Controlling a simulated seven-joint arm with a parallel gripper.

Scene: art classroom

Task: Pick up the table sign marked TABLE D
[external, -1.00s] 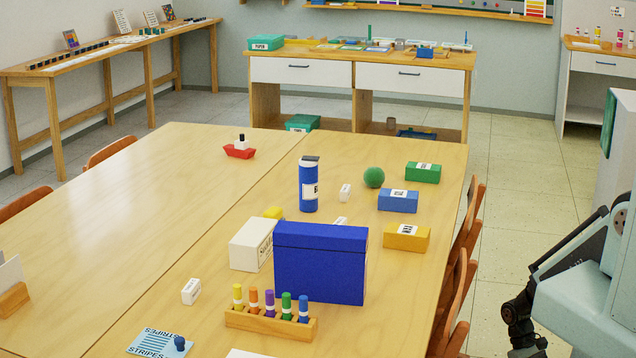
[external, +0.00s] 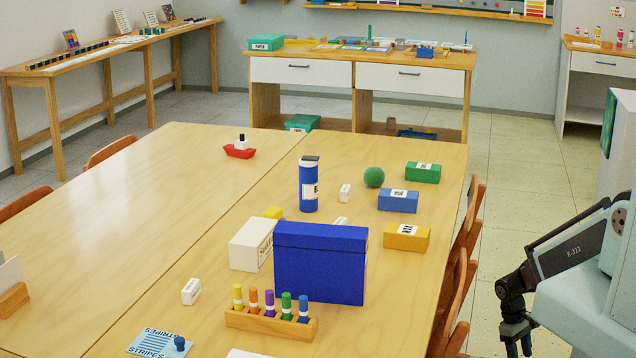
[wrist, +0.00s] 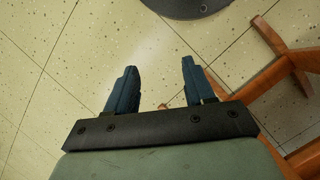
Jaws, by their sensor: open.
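A white card in a wooden holder (external: 12,298) stands at the left edge of the external view, partly cut off. It looks like a table sign, but I cannot read any marking on it, so I cannot tell whether it is TABLE D. My gripper (external: 516,346) hangs at the lower right, off the table's right side and far from that card. In the wrist view my gripper (wrist: 160,72) has its two fingers apart, with only floor between them.
A tall blue box (external: 320,265), a rack of coloured markers (external: 270,322) and a white box (external: 250,245) occupy the table's near middle. A blue bottle (external: 308,188) stands behind. Chairs (external: 455,300) line the right side. The table's left half is mostly clear.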

